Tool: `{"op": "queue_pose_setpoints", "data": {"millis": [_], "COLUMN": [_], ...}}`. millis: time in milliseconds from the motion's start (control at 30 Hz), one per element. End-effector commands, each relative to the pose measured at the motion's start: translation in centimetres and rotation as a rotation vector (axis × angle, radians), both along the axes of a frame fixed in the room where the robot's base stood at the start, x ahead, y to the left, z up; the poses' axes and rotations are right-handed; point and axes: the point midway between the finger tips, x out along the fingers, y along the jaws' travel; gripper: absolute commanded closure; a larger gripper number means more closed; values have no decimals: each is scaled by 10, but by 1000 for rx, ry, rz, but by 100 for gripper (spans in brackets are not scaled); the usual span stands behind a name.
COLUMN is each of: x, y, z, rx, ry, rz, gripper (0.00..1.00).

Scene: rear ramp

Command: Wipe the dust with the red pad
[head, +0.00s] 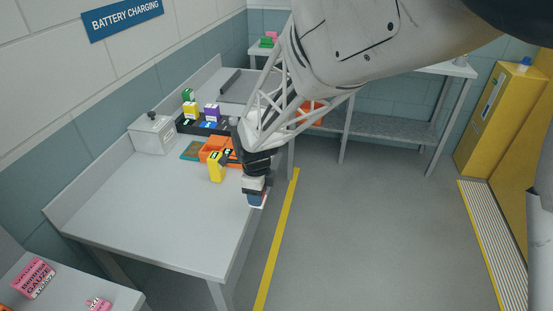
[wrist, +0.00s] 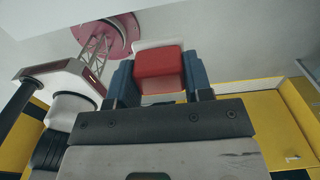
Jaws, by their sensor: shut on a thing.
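My gripper (head: 257,195) hangs at the right edge of the grey table (head: 150,205), fingers pointing down. In the wrist view its two blue fingers are shut on the red pad (wrist: 160,64), which has a white part along one edge. I cannot make out any dust in either view.
A yellow battery (head: 216,167) stands by an orange tray (head: 211,144) left of my gripper. Behind are a black rack (head: 188,128) of coloured blocks, a white box (head: 152,134) and a teal mat (head: 191,151). The table's front left is clear.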

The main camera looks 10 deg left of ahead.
Motion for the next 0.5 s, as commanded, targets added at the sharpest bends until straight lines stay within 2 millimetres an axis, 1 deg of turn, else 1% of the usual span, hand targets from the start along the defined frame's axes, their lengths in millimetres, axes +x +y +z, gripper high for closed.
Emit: {"op": "queue_pose_setpoints", "data": {"millis": [167,267,367,500], "x": [6,14,24,42], "y": [7,15,26,47], "z": [3,7,11,20], "rx": [0,0,0,0], "ry": [0,-1,0,0], "rz": [0,1,1,0], "gripper": [73,73,73,73]}}
